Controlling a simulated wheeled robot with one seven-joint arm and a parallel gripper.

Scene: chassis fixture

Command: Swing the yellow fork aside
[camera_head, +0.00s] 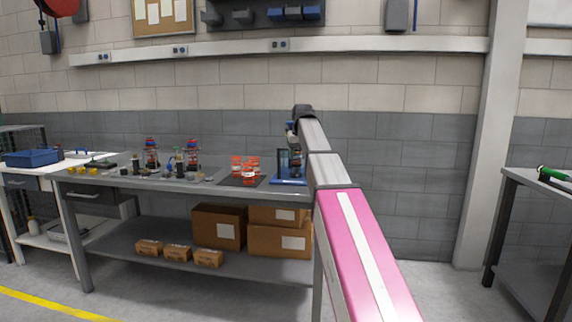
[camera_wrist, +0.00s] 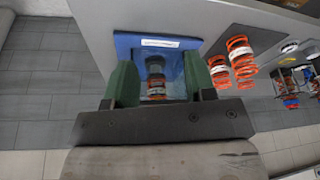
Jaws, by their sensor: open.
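I cannot make out a yellow fork for certain in either view. A blue fixture (camera_head: 290,182) stands at the right end of the workbench. The wrist view shows it as a blue base (camera_wrist: 125,43) with a white label. A small part with a dark top and an orange-red coil (camera_wrist: 156,88) stands in it. My gripper (camera_wrist: 158,68) is open, its two green fingers on either side of this part, with gaps visible. Whether they touch the fixture I cannot tell. In the head view my gripper is mostly hidden by my arm above the fixture.
Orange springs (camera_wrist: 241,60) stand on a dark mat (camera_head: 233,182) beside the fixture. A second table is at far right.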

